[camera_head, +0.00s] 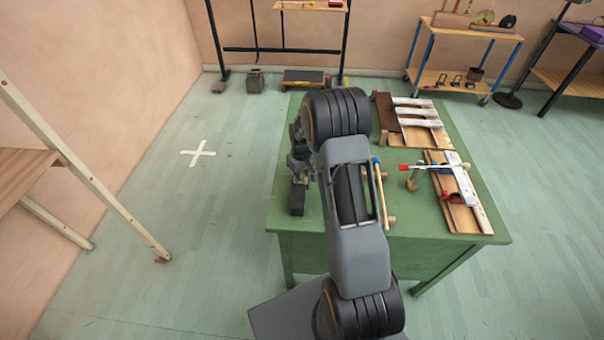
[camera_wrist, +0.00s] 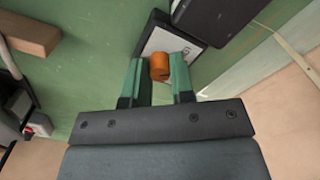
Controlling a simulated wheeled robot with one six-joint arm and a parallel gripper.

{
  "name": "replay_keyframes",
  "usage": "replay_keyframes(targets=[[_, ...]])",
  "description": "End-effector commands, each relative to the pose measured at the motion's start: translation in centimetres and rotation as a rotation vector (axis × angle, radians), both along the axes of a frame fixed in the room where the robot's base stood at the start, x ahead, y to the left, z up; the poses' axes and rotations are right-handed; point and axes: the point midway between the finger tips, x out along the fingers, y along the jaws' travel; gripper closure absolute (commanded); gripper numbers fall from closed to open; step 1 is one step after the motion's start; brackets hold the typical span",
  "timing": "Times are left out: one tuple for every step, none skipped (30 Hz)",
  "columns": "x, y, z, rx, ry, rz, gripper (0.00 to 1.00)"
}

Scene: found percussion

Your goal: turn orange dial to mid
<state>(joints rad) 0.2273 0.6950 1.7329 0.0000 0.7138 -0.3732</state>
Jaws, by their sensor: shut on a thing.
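The orange dial (camera_wrist: 160,67) shows in the wrist view as a short round knob between my fingertips. It is in front of a pale plate with a dark frame (camera_wrist: 158,20) near the top of that view. My gripper (camera_wrist: 161,80) has its two green fingers on either side of the dial and is shut on it. Whatever mark or scale the dial has cannot be made out. In the head view my gripper (camera_head: 299,168) is at the left edge of the green table, and my arm hides the dial there.
The green table (camera_head: 415,255) holds wooden boards with pale bars (camera_head: 418,118), a board with a red-tipped mallet (camera_head: 455,190) and a dark block (camera_head: 297,200) near my gripper. Shelves and a cart (camera_head: 465,60) stand at the back. Floor to the left is clear around a white cross (camera_head: 197,153).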

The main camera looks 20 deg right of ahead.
Motion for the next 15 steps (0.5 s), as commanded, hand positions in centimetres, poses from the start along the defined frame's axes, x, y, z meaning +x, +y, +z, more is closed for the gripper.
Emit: replay_keyframes(targets=[[0.03,-0.02,-0.17,-0.001,-0.002,-0.035,1.0],[0.03,-0.02,-0.18,-0.001,-0.002,-0.059,1.0],[0.03,-0.02,-0.19,-0.001,-0.002,-0.092,1.0],[0.03,-0.02,-0.18,-0.001,-0.002,-0.118,1.0],[0.03,-0.02,-0.17,-0.001,-0.002,-0.145,1.0],[0.03,-0.02,-0.16,-0.001,-0.002,-0.18,1.0],[0.03,-0.02,-0.15,-0.001,-0.001,-0.206,1.0],[0.03,-0.02,-0.14,0.0,-0.001,-0.231,1.0],[0.03,-0.02,-0.14,0.0,-0.001,-0.265,1.0],[0.03,-0.01,-0.14,0.0,-0.002,-0.29,1.0],[0.03,-0.01,-0.14,0.0,-0.002,-0.314,1.0],[0.03,-0.02,-0.14,0.0,-0.002,-0.346,1.0],[0.03,-0.01,-0.13,0.0,-0.002,-0.369,1.0],[0.03,-0.01,-0.13,0.0,-0.002,-0.392,1.0],[0.03,-0.01,-0.12,0.0,-0.002,-0.421,1.0]])
